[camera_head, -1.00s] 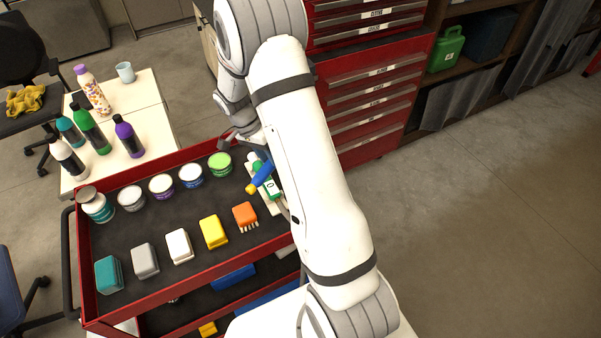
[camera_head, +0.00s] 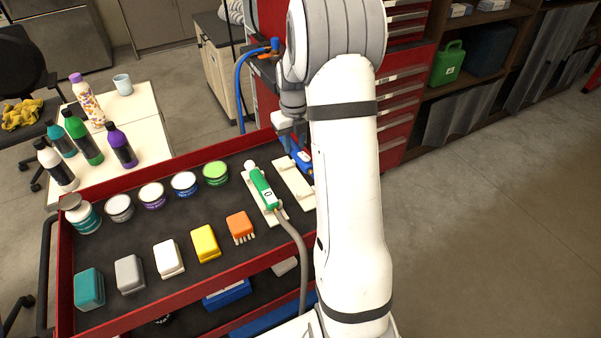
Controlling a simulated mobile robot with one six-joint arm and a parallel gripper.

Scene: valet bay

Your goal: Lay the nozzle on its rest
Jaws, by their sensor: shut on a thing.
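The blue nozzle (camera_head: 302,158) with an orange part is near the cart's far right corner, partly hidden by my arm. My gripper (camera_head: 291,134) is shut on it from above; its fingertips are partly hidden. A white rest (camera_head: 291,179) lies on the cart top just below and left of the nozzle. Its left part is bare. I cannot tell whether the nozzle touches it. A second white rest (camera_head: 254,201) beside it holds a green tool (camera_head: 263,187) with a grey hose (camera_head: 294,234) running toward the front.
Several tubs, such as the green-lidded one (camera_head: 216,173), and several blocks, such as the orange brush (camera_head: 240,226), stand on the red-rimmed cart (camera_head: 165,296). A blue hose (camera_head: 238,83) hangs behind it. Bottles stand on the white table (camera_head: 149,138) at left.

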